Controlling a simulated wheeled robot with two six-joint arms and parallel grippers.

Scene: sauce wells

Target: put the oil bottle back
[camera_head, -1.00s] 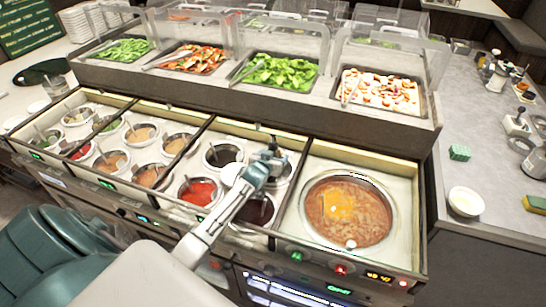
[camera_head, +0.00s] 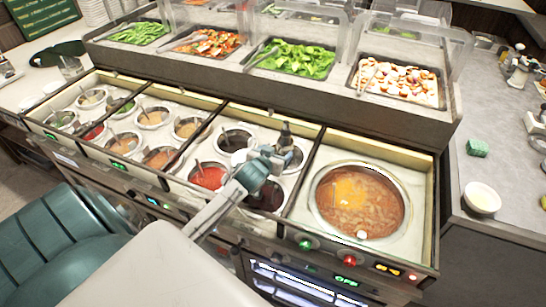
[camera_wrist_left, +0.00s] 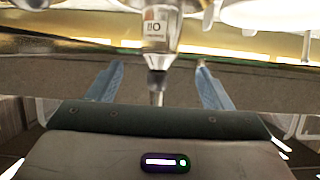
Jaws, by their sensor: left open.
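The oil bottle (camera_head: 286,137) shows its dark top just beyond my left gripper (camera_head: 276,160), over the sauce wells left of the soup pot. In the left wrist view the oil bottle (camera_wrist_left: 157,35) shows a pale label reading "OIL", upside down in the picture, and a narrow nozzle pointing down the picture. The fingers of my left gripper (camera_wrist_left: 158,88) are open, one on each side of the nozzle, with gaps visible. The gripper and arm hide the bottle's lower part in the head view. My right gripper is not in view.
Round sauce wells, including a red sauce well (camera_head: 207,176), fill the counter to the left. The soup pot (camera_head: 320,205) sits at right. Clear guards and salad trays (camera_head: 446,98) stand behind. A white bowl (camera_head: 483,198) and green sponge (camera_head: 477,148) rest on the side counter.

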